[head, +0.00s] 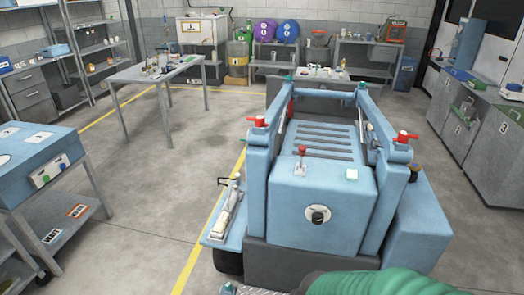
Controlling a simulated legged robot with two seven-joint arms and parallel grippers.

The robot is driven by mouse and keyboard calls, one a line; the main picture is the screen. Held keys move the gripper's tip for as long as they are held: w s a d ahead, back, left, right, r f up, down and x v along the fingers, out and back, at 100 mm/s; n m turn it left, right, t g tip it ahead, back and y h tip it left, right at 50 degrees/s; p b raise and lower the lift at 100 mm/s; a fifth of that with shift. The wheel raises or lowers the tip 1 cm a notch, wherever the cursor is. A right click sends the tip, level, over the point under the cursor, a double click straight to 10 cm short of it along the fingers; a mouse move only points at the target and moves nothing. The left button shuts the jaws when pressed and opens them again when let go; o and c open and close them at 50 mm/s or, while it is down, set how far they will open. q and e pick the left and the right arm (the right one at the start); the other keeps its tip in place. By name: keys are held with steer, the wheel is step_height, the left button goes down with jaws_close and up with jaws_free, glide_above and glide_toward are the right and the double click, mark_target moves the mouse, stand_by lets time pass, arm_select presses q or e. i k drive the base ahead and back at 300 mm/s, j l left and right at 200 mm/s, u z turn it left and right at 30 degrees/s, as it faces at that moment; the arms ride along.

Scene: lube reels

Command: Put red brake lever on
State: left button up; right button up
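A blue machine (318,205) with two raised side arms stands in front of me, right of centre. A small lever with a red knob (301,160) stands upright on its top, left of the middle. Red handles also sit on the left post (257,121) and the right post (405,137). I cannot tell from marks which of these is the brake lever, nor its on or off position. Neither of my grippers shows. A green ribbed sleeve at the bottom edge may belong to my arm.
A blue-topped cart (40,150) stands at left, a metal table (160,72) behind. Grey cabinets (470,125) line the right. The floor between cart and machine is clear.

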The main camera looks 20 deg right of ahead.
mark_target(302, 158)
steer(key=l+u, duration=0.15)
steer(key=l, duration=0.3)
steer(key=k+l+u, duration=0.1)
steer(key=l, duration=0.3)
steer(key=l+u, duration=0.15)
steer(key=l, duration=0.3)
steer(key=k+l+u, duration=0.15)
steer(key=l, duration=0.25)
steer(key=k+l+u, duration=0.15)
steer(key=l, duration=0.25)
steer(key=k+l+u, duration=0.1)
steer(key=l, duration=0.3)
steer(key=k+l+u, duration=0.15)
steer(key=l, duration=0.2)
steer(key=k+l, duration=0.15)
steer(key=l, duration=0.15)
steer(key=k+l, duration=0.1)
steer(key=l, duration=0.2)
steer(key=k+l, duration=0.15)
steer(key=l, duration=0.15)
steer(key=k+l, duration=0.1)
steer(key=l, duration=0.2)
